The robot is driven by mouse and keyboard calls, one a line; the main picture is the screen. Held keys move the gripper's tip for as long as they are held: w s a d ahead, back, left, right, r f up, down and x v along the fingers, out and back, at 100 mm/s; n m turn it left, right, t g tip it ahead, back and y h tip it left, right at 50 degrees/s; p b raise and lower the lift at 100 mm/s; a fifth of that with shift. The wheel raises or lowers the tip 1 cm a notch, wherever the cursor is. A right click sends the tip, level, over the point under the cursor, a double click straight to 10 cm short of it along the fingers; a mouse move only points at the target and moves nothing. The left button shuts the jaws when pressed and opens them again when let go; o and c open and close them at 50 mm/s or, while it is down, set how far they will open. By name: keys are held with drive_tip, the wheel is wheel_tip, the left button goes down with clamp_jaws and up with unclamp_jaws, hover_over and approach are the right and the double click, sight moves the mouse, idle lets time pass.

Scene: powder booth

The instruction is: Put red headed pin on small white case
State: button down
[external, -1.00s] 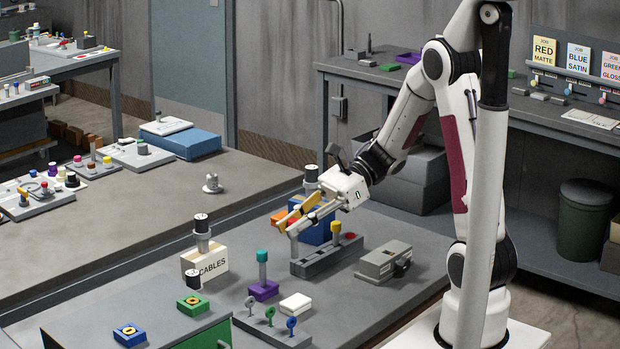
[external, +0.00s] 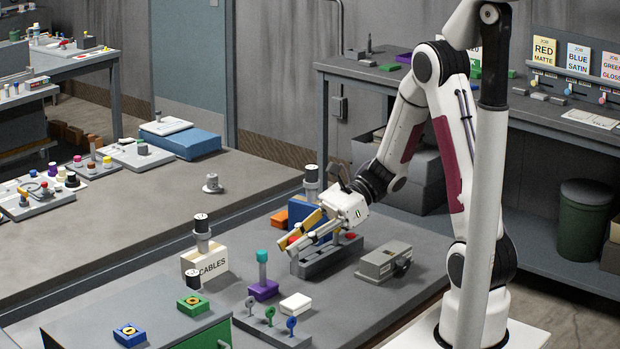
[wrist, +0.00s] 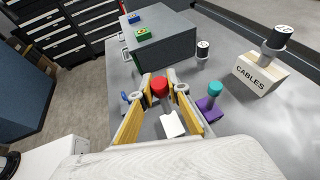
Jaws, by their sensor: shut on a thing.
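The red headed pin (wrist: 160,86) is between the fingertips of my gripper (wrist: 163,92) in the wrist view, its red head up. My gripper (external: 288,245) is shut on it, and the red head (external: 294,237) shows in part between the fingers in the external view. The small white case (external: 296,304) lies flat on the grey table, below and in front of my gripper.
A purple block with a teal-headed pin (external: 263,284) stands left of the case. Coloured ring pins on a grey strip (external: 271,331) are in front. A grey slotted rack (external: 328,262) is under my gripper's right side. A CABLES box (external: 205,264) stands to the left.

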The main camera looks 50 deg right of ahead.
sight(295, 274)
drive_tip(key=shift+f, duration=1.1)
drive_tip(key=shift+f, duration=0.1)
drive_tip(key=shift+f, duration=1.95)
drive_tip(key=shift+f, duration=0.1)
drive_tip(key=c, duration=1.9)
unclamp_jaws()
drive_tip(key=shift+d+r, duration=0.3)
drive_tip(key=shift+d, duration=0.15)
drive_tip(key=shift+v, duration=5.5)
